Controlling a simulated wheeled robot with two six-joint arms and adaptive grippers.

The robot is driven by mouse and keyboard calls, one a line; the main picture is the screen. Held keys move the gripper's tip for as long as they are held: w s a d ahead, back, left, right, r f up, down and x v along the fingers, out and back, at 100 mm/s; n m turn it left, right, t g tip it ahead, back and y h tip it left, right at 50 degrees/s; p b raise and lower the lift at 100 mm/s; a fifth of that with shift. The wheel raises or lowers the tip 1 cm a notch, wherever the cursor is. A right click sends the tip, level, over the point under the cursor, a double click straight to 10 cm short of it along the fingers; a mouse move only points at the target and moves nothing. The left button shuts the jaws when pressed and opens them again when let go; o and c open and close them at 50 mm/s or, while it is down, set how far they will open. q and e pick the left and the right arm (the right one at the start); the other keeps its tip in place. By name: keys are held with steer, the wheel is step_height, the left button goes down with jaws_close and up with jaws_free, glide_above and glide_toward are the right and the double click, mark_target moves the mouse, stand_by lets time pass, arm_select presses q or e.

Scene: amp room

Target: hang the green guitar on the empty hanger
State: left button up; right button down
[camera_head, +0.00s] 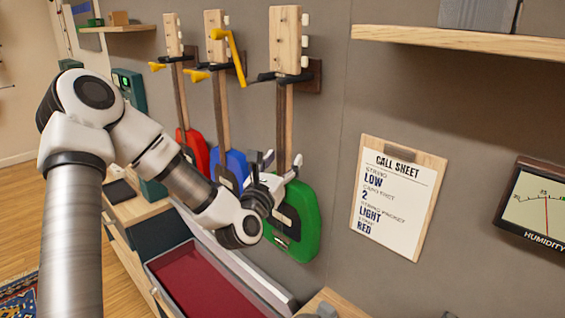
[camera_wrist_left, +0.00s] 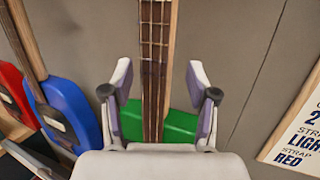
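The green guitar (camera_head: 307,215) hangs upright against the grey wall, with its pale headstock (camera_head: 285,40) above a dark hanger (camera_head: 311,76). The hanger's prongs show on both sides of the neck. My left gripper (camera_head: 282,161) is at the lower neck, just above the green body. In the left wrist view the open fingers (camera_wrist_left: 160,75) stand on either side of the neck (camera_wrist_left: 155,50), with a gap on each side. The green body (camera_wrist_left: 178,125) is partly hidden behind the gripper. My right gripper is not in view.
A blue guitar (camera_head: 236,163) and a red guitar (camera_head: 199,150) hang to the left, near yellow-ended hanger parts (camera_head: 237,58). A call sheet (camera_head: 390,200) is on the wall at right. A shelf (camera_head: 460,40) juts out above. A red-lined case (camera_head: 205,285) lies below.

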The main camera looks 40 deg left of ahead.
mark_target(284, 119)
arm_select(q)
steer(key=shift+f, duration=0.2)
step_height(284, 119, up, 10)
steer(key=shift+r, duration=0.15)
stand_by(1.0)
